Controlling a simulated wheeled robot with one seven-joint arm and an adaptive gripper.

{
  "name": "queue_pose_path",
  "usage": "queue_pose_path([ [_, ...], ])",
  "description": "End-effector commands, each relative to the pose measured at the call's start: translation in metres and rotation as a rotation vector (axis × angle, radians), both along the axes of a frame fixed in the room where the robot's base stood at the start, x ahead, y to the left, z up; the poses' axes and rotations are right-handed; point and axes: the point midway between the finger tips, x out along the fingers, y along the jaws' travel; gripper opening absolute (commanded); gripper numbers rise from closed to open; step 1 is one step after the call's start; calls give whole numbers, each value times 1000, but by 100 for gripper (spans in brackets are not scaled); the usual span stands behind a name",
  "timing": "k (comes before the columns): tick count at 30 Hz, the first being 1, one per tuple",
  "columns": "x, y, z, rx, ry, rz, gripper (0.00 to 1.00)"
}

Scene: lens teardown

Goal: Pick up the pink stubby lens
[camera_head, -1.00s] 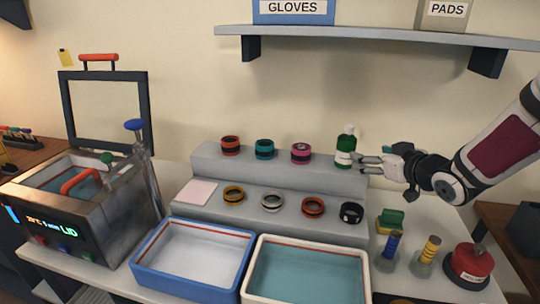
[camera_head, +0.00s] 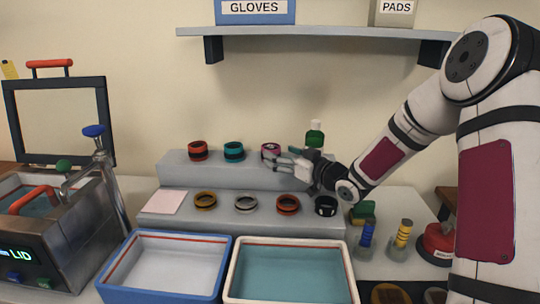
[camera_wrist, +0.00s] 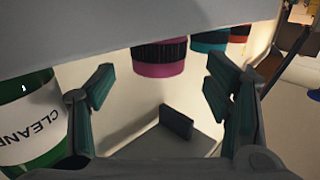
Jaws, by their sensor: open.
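The pink stubby lens (camera_head: 270,151), with a dark ribbed band, stands on the upper step of the grey stand, to the right of the teal lens. My gripper (camera_head: 284,161) is open just to the right of and in front of it, its fingers partly covering it. In the wrist view, which seems upside down, the pink lens (camera_wrist: 158,62) shows ahead, beyond and between the spread fingers (camera_wrist: 160,85). Nothing is held, and I see no finger touching the lens.
A green cleaner bottle (camera_head: 315,134) stands behind my gripper; its label shows close beside a finger in the wrist view (camera_wrist: 30,125). Teal (camera_head: 234,152) and red (camera_head: 198,151) lenses share the upper step. Blue (camera_head: 115,278) and cream (camera_head: 236,274) trays stand in front.

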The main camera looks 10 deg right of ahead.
Motion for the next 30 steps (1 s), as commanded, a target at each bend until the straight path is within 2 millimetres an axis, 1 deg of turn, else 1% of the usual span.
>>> queue_pose_path([
  [5,12,6,-1,0,-1,1,72],
  [9,31,15,-4,1,0,1,72],
  [13,44,22,-5,0,0,0,72],
  [16,49,24,-4,1,0,-1,72],
  [22,49,24,-4,0,1,-1,72],
  [23,49,24,-4,0,1,-1,69],
  [24,49,24,-4,0,1,-1,60],
  [26,49,24,-4,0,1,-1,47],
  [27,49,24,-4,0,1,-1,38],
  [29,49,24,-4,0,1,-1,24],
  [30,49,24,-4,0,1,-1,15],
])
